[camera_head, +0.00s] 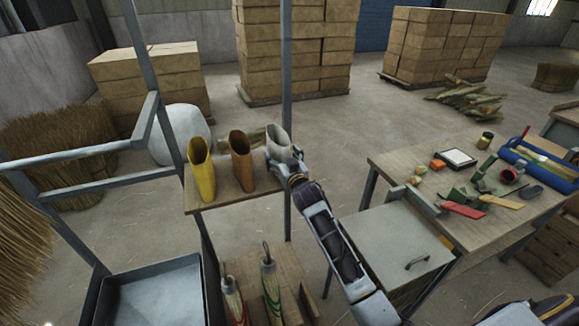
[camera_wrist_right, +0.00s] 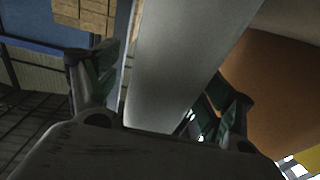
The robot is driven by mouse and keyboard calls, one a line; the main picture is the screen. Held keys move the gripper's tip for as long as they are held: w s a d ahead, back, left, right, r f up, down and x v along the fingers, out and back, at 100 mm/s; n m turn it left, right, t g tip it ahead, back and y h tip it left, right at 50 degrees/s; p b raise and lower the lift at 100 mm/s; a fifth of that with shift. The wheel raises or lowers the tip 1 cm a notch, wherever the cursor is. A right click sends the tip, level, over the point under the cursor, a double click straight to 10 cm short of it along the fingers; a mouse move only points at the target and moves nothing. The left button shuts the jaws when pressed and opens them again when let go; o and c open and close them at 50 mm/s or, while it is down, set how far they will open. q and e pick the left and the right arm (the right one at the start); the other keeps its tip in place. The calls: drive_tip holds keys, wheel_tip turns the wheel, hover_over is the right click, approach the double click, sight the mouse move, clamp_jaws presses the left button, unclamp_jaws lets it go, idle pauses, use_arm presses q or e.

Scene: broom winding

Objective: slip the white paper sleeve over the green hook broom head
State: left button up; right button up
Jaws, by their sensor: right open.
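The white paper sleeve (camera_head: 277,140) stands upright at the right end of a small wooden shelf, its open mouth up. My right gripper (camera_head: 288,162) is at the sleeve's near right side. In the right wrist view my right gripper (camera_wrist_right: 163,88) is open, with the pale sleeve (camera_wrist_right: 178,65) between its fingers; I cannot tell whether they touch it. The green hook broom head (camera_head: 272,288) stands upright on a lower wooden stand, its metal hook up. Its lower end is cut off by the frame. My left gripper is not in view.
A brown sleeve (camera_head: 241,160) and a yellow sleeve (camera_head: 201,170) stand left of the white one. A red broom head (camera_head: 233,299) is beside the green one. A metal post (camera_head: 286,90) rises behind the shelf. A cluttered workbench (camera_head: 400,168) stands at right.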

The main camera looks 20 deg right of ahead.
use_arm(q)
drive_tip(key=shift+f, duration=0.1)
use_arm(e)
drive_tip(key=shift+s+f, duration=0.1)
drive_tip(key=shift+s, duration=0.1)
drive_tip(key=shift+s+d+b, duration=0.2)
drive_tip(key=shift+s+b, duration=0.15)
drive_tip(key=shift+s, duration=0.85)
drive_tip(key=shift+s+d+b, duration=0.2)
drive_tip(key=shift+s+b, duration=0.15)
drive_tip(key=shift+s, duration=0.8)
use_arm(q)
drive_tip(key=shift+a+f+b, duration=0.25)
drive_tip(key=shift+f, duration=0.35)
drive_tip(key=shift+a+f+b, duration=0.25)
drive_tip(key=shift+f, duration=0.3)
use_arm(e)
drive_tip(key=s, duration=0.8)
drive_tip(key=shift+s+d+r, duration=0.2)
drive_tip(key=shift+s, duration=0.15)
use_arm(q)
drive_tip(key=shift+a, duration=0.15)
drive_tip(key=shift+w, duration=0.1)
